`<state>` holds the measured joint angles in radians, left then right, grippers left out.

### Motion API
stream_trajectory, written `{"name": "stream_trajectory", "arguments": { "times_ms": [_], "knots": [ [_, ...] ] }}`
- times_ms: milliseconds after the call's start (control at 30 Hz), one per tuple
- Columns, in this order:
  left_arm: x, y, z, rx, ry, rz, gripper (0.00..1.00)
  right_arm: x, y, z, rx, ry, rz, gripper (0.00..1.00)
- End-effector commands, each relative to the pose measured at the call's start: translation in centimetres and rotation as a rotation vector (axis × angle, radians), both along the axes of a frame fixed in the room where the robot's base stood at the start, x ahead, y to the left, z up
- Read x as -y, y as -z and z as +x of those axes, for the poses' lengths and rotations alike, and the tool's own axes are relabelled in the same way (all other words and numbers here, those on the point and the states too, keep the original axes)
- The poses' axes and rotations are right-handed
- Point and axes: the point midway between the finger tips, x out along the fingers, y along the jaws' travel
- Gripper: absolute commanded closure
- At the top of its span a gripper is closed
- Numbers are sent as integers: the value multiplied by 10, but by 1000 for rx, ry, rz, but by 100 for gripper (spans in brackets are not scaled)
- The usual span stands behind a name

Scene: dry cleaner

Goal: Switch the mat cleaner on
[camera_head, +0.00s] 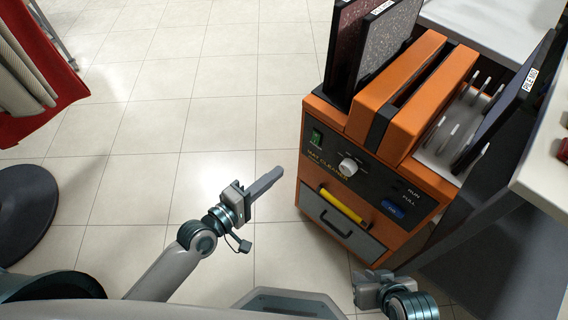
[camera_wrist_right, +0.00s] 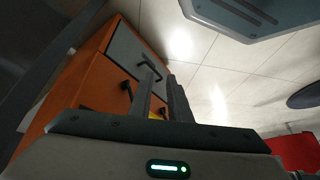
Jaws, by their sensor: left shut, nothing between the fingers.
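The orange mat cleaner (camera_head: 435,188) stands right of centre in the head view, its dark front panel facing me. A green rocker switch (camera_head: 316,138) sits at the panel's upper left; its position is too small to tell. Beside it are a white knob (camera_head: 347,167) and, lower right, a blue button (camera_head: 393,208). My left gripper (camera_head: 278,173) is shut and empty, in front and left of the panel, apart from it. My right gripper (camera_head: 368,282) is low in front of the machine; its fingers (camera_wrist_right: 163,98) show in the right wrist view, and their opening is unclear.
A yellow handle (camera_head: 341,204) lies above a grey drawer (camera_head: 338,228) on the cleaner. Dark mats (camera_head: 385,40) stand in its top. A white counter (camera_head: 545,170) is close on the right. A red-draped rack (camera_head: 60,95) stands far left. The tiled floor between is clear.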

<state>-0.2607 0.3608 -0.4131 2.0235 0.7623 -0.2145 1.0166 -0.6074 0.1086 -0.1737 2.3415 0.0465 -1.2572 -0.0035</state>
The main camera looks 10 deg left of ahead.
Motion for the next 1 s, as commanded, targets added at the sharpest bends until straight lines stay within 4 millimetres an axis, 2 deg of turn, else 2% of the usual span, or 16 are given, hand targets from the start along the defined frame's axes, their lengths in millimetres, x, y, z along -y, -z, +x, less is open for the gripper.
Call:
{"name": "stream_trajectory", "arguments": {
  "times_ms": [267,700,1000],
  "knots": [
    [19,3,27,2,0,-2,100,-2,0,1,7,-1,5,83],
    [63,13,87,2,0,0,100,-9,0,6,41,-5,26,83],
    [77,16,106,1,1,1,100,-12,-1,8,58,-6,36,83]
  ]
}}
